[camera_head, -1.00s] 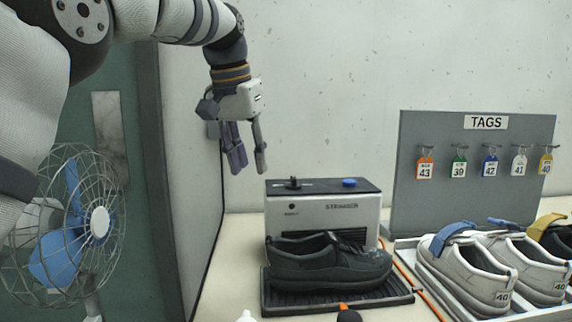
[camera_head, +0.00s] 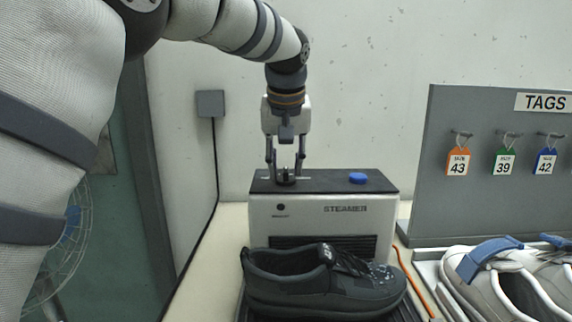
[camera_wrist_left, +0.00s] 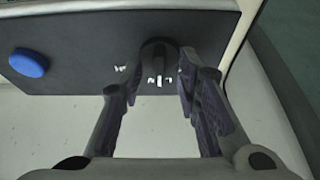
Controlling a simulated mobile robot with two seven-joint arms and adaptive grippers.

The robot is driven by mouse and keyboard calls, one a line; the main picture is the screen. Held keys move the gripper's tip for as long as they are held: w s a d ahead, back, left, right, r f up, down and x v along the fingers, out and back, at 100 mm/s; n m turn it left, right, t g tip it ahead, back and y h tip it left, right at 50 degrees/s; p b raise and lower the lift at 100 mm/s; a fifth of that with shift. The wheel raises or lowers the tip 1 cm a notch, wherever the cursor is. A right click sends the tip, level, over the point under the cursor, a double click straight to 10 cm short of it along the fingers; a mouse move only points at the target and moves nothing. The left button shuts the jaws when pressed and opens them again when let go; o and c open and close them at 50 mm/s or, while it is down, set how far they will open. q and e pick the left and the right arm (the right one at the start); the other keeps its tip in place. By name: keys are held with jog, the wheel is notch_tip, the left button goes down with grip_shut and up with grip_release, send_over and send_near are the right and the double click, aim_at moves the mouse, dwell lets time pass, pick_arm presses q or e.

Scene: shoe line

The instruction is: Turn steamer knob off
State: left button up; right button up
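The steamer (camera_head: 322,220) is a light grey box with a dark top. On that top are a small black knob (camera_head: 285,180) at the left and a blue button (camera_head: 358,178) further right. My left gripper (camera_head: 285,172) points down at the knob with one finger on each side of it. In the left wrist view, the knob (camera_wrist_left: 158,52) sits between the spread fingers (camera_wrist_left: 157,85), the right finger very close to it. A white mark shows at the knob's near edge, among small labels too small to read. My right gripper is not in view.
A dark shoe (camera_head: 320,282) stands in front of the steamer. A grey tag board (camera_head: 470,200) with numbered tags is at the right, above white shoes (camera_head: 510,285). An orange cable (camera_head: 415,280) runs beside the steamer. A wall box (camera_head: 210,103) with a cord is behind.

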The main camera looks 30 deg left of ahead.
pick_arm(q)
jog(key=shift+w+f, duration=0.1)
jog(key=shift+f, duration=0.1)
jog(key=shift+c, duration=0.6)
jog(key=shift+a, duration=0.1)
grip_shut()
